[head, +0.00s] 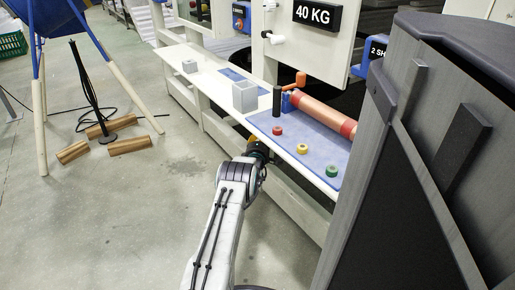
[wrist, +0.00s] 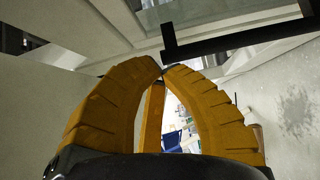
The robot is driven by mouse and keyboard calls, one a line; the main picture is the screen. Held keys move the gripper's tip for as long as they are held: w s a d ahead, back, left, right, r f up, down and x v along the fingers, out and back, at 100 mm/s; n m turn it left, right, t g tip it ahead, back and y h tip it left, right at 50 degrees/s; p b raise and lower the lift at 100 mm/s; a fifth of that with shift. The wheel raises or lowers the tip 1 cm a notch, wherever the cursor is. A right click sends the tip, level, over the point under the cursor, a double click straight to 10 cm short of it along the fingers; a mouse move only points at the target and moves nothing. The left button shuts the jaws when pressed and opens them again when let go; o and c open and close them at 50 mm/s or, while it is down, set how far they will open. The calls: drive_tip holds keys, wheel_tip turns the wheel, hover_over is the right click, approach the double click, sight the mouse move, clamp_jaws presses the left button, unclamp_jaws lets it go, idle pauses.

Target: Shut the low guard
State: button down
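No part is labelled as the low guard, and I cannot tell for certain which part it is. A white upright panel (head: 300,58) with a "40 KG" plate stands behind the bench, with a small black-and-white knob (head: 272,37) near its left edge. My gripper (head: 262,152) is low at the front edge of the bench, small and partly hidden by my arm in the head view. In the wrist view its yellow fingers (wrist: 164,72) meet at the tips, with nothing visible held. A black bar (wrist: 240,38) with a short upright end crosses just beyond the fingertips.
A dark cabinet (head: 430,165) fills the right. A blue wooden-legged stand (head: 40,100) is at left.

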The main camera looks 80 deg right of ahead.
drive_tip(key=a+p, duration=0.3)
drive_tip(key=a, duration=0.5)
drive_tip(key=shift+w+p, duration=0.2)
drive_tip(key=shift+p, duration=0.15)
